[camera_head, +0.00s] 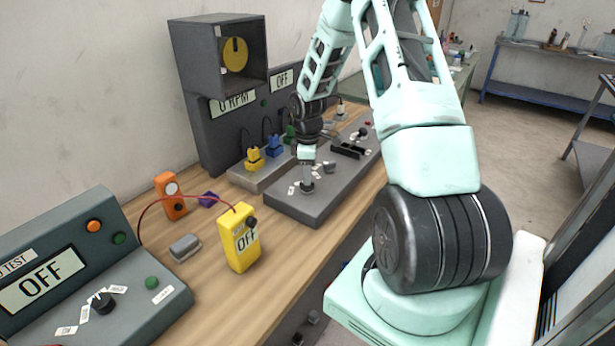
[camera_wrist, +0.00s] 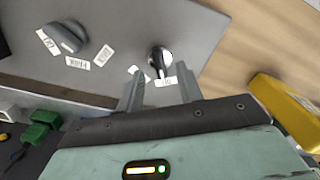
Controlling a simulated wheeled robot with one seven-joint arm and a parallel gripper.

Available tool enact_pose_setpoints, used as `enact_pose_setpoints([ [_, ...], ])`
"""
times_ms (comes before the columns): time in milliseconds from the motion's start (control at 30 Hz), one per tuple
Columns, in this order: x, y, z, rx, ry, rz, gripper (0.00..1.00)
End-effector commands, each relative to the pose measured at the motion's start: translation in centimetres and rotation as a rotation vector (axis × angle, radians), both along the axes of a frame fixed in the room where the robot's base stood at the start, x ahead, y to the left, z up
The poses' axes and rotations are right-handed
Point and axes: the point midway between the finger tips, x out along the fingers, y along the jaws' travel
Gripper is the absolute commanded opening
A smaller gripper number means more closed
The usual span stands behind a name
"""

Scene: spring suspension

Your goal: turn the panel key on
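The panel key (camera_head: 307,187) is a small dark upright piece near the near end of the grey control panel (camera_head: 290,209). In the wrist view the key (camera_wrist: 159,57) has a dark head with a bright face, and white labels lie beside its base. My gripper (camera_head: 307,170) points down just over it. In the wrist view my gripper (camera_wrist: 157,82) has its two grey fingers apart, with nothing held. The key shows between and slightly beyond the fingertips; I cannot tell whether they touch it.
A dark rotary knob (camera_wrist: 68,37) with labels sits beside the key on the panel. Yellow and blue plugs (camera_head: 254,158) stand behind the panel. A test console (camera_head: 65,280) fills the near left.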

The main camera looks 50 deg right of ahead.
Motion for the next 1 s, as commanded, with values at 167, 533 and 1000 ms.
enact_pose_setpoints([
  [167, 0.0, 0.0, -1.9, 0.000, 0.000, -0.002, 0.36],
  [533, 0.0, 0.0, -2.6, -0.001, -0.001, -0.001, 0.36],
  [1000, 0.1, 0.0, -2.6, 0.000, -0.001, -0.016, 0.00],
])
